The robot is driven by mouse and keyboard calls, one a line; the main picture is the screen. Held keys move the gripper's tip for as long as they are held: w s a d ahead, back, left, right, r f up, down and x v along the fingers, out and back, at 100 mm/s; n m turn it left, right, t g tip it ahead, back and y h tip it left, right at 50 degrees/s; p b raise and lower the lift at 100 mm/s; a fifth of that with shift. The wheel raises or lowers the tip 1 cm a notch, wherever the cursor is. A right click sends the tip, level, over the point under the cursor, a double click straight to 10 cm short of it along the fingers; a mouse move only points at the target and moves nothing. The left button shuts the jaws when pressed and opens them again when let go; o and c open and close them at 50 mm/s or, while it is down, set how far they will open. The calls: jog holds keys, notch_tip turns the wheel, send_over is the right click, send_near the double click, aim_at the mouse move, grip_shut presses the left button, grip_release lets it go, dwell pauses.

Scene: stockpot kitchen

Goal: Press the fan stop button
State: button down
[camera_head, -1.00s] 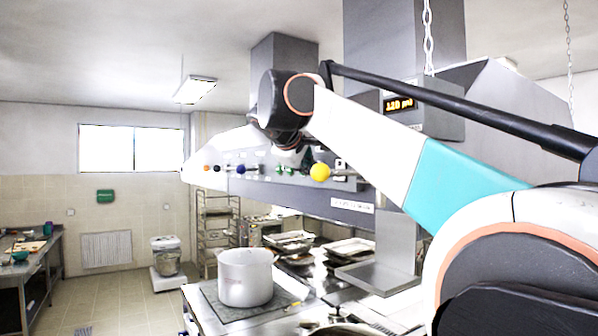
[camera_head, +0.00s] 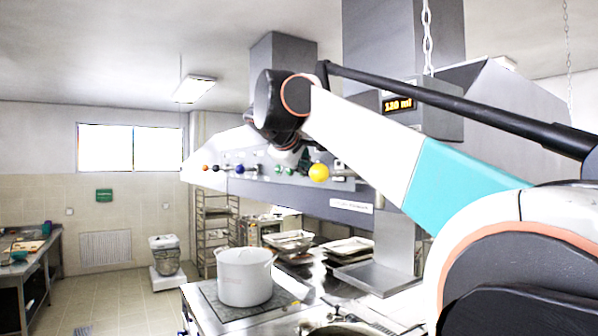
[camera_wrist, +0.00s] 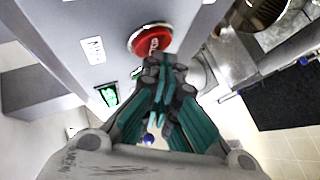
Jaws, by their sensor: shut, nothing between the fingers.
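In the wrist view, a round red button (camera_wrist: 143,40) stands out from the grey hood panel (camera_wrist: 82,22) at top centre, with pale markings on its face. My gripper (camera_wrist: 164,62) is shut and empty, with its teal and dark fingers pointing at the red button. The fingertips overlap its lower right edge in the picture, and I cannot tell whether they touch it. In the head view, the hood's front panel (camera_head: 345,209) carries a row of coloured knobs, and my arm's end is in front of it. The red button and my fingertips cannot be made out there.
A green lit switch (camera_wrist: 108,95) and a white label (camera_wrist: 93,50) are beside the red button. A pot (camera_head: 245,277) stands on the stove below. A lit display (camera_head: 398,105) is on the duct.

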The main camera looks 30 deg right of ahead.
jog(key=shift+a, duration=0.4)
jog(key=a, duration=0.5)
jog(key=shift+s, duration=0.1)
dwell(0.3)
jog(key=shift+f, duration=0.1)
dwell(0.6)
